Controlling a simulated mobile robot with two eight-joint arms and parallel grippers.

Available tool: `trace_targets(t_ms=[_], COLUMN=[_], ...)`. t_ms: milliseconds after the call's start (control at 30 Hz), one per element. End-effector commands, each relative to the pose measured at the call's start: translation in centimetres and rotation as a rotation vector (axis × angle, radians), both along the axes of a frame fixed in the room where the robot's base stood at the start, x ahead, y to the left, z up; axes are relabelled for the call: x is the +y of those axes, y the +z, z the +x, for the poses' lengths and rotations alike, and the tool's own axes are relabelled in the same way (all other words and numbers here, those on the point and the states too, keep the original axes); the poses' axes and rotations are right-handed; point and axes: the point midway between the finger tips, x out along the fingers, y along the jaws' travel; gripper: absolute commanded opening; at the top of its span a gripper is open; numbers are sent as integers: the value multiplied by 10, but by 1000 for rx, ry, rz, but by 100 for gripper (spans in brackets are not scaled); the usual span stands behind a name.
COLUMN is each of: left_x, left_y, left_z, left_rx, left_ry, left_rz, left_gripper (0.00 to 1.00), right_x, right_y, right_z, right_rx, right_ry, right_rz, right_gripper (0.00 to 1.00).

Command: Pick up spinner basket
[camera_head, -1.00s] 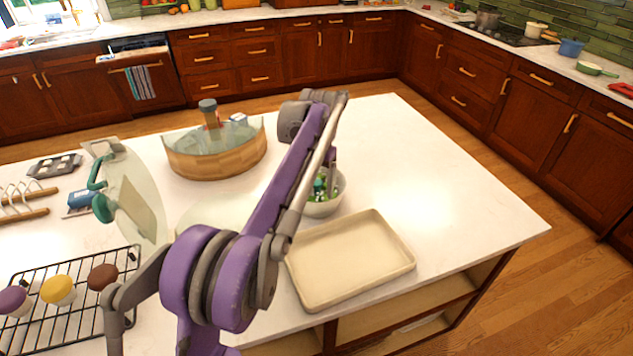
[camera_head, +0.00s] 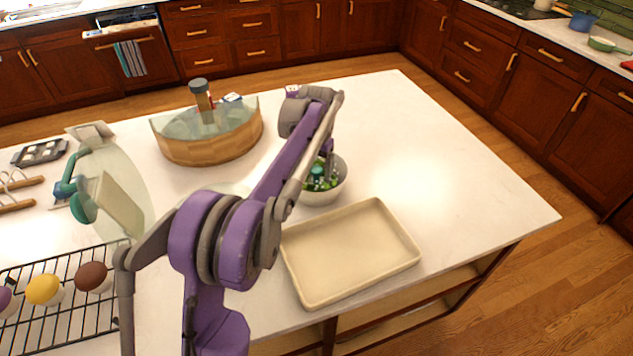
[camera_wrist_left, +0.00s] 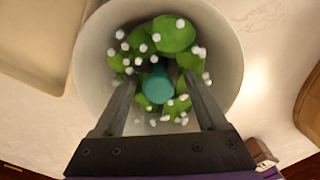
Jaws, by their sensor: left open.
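A round whitish bowl (camera_head: 325,192) stands on the island, with green pieces dotted white inside and a teal knob (camera_head: 317,171) at its middle. The bowl also shows in the left wrist view (camera_wrist_left: 91,72), with the teal knob (camera_wrist_left: 158,87) upright at its centre. I cannot clearly tell a separate spinner basket from the bowl. My left gripper (camera_wrist_left: 160,84) is open, reaching down into the bowl with one finger on each side of the knob. In the head view my left arm partly hides the bowl. My right gripper is not in view.
A beige tray (camera_head: 352,252) lies beside the bowl near the island's front edge. A wooden-sided glass container (camera_head: 210,142) holding a jar stands behind. A clear teal-handled lid-like disc (camera_head: 128,182) and a black rack (camera_head: 70,290) are at left. The right of the island is clear.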

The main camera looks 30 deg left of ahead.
Motion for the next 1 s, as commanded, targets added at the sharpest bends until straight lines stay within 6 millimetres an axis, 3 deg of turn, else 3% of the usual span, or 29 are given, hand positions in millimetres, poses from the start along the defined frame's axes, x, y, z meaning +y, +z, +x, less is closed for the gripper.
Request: trace_targets(t_ms=[200,500,900,1000], left_x=[-1,-2,-2,-2], left_y=[-32,-38,-38,-38], left_z=[0,-1,0,0], left_rx=[0,0,0,0], left_ry=[0,0,0,0], left_rz=[0,0,0,0], left_gripper=[74,74,4,0], right_x=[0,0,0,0], right_y=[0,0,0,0], right_z=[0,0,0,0], right_rx=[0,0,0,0], right_ry=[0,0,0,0], right_rz=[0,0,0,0], right_gripper=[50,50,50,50])
